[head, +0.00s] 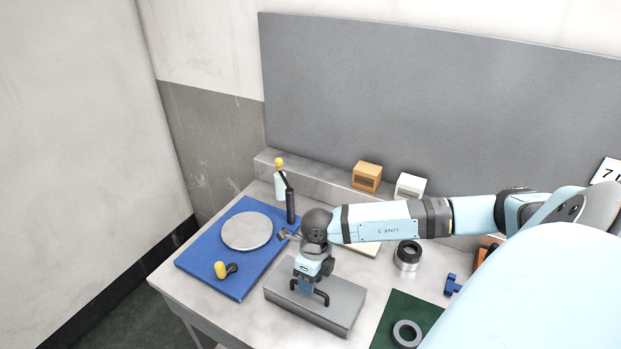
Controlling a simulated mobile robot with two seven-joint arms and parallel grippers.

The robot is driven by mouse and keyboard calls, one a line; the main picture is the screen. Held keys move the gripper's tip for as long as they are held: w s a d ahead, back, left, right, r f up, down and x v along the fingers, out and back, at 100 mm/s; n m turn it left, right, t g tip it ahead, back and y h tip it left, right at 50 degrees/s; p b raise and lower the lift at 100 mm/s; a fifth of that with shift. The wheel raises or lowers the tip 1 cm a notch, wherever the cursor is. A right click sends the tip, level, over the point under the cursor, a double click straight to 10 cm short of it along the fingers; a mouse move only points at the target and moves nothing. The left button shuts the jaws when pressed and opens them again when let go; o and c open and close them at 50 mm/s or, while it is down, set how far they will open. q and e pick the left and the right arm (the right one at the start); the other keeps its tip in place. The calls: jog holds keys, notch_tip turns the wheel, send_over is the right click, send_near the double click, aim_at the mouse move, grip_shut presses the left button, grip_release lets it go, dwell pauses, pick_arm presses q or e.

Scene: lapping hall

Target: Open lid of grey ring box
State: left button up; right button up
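The grey ring box (340,309) is a long, low block on the front part of the table, and its lid looks shut. My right gripper (309,293) points down over the middle of its top. Its two dark fingers are apart, with the tips at or just above the lid; I cannot tell whether they touch it. The gripper covers part of the lid, and no handle can be made out between the fingers. My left gripper is not in view.
A blue mat (206,258) with a round grey plate (247,231) and a yellow-knobbed piece (221,269) lies left. A dark-green mat (395,308) with a grey ring (406,333) lies right. A black-and-silver cylinder (407,258), orange box (367,176) and white box (410,185) stand behind.

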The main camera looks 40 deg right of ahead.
jog(key=shift+a+f, duration=0.1)
jog(key=shift+f, duration=0.35)
jog(key=shift+c, duration=0.2)
grip_shut()
jog(key=shift+r, duration=0.1)
